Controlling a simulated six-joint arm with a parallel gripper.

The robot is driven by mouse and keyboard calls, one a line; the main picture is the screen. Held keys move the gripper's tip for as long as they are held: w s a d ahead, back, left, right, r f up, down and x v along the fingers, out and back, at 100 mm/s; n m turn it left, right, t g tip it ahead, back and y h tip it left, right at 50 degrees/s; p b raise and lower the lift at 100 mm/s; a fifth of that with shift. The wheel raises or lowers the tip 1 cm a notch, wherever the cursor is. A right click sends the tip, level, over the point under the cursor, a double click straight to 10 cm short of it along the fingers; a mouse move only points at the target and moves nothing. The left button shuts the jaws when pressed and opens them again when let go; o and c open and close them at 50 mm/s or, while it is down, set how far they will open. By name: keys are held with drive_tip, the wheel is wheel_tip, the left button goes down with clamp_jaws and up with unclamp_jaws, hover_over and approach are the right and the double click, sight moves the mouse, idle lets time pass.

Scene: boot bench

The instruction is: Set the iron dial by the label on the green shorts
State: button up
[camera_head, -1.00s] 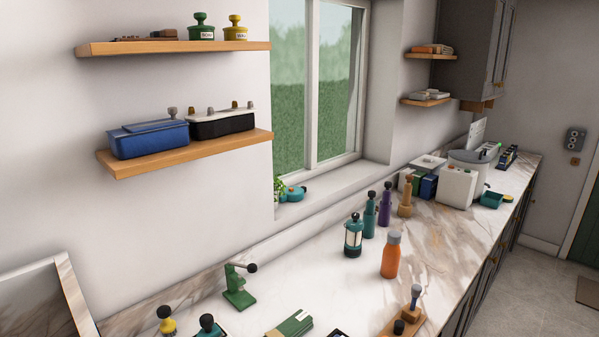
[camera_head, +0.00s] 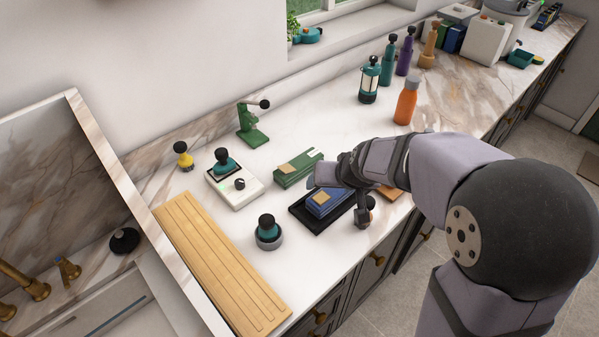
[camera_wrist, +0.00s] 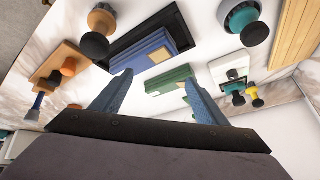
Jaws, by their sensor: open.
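Green folded shorts (camera_head: 299,168) lie on the counter with a tan label on top. In the wrist view they (camera_wrist: 172,83) show beyond my fingertips. Blue folded cloth (camera_head: 326,200), also with a tan patch, lies on a black tray (camera_head: 298,211) just in front. A white unit (camera_head: 247,192) left of the shorts bears a teal, black-knobbed piece (camera_head: 225,163), perhaps the iron, and a small black dial (camera_head: 240,184). My gripper (camera_wrist: 158,78) is open and empty, above the cloths. In the head view my gripper's fingers are partly hidden. Label marks are too small to read.
A teal, black-knobbed piece on a grey ring (camera_head: 268,232) and a wooden board (camera_head: 218,262) are at front left. A green press (camera_head: 251,125) and yellow stamp (camera_head: 183,156) stand behind. An orange bottle (camera_head: 406,101) stands at right. Marble between press and bottle is clear.

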drive_tip(key=w+a+r+m+t+b, duration=0.1)
drive_tip(key=w+a+r+t+b, duration=0.2)
drive_tip(key=w, duration=0.6)
drive_tip(key=w+a+r+t+b, duration=0.1)
drive_tip(key=w+a+t, duration=0.2)
drive_tip(key=w+a, duration=0.35)
drive_tip(key=m+g+h+b, duration=0.2)
drive_tip(key=m+h+b, duration=0.65)
drive_tip(key=h, duration=0.35)
approach(297, 164)
drive_tip(key=x, duration=0.3)
drive_tip(key=shift+w+f, duration=0.3)
drive_tip(key=shift+w, duration=0.1)
drive_tip(key=shift+d+p+x, duration=0.25)
drive_tip(key=shift+p+x, duration=1.2)
drive_tip(key=shift+x, duration=1.7)
drive_tip(key=shift+w+d+f, duration=0.1)
drive_tip(key=shift+w+d, duration=0.2)
drive_tip(key=shift+d, duration=0.05)
drive_tip(key=c, duration=1.2)
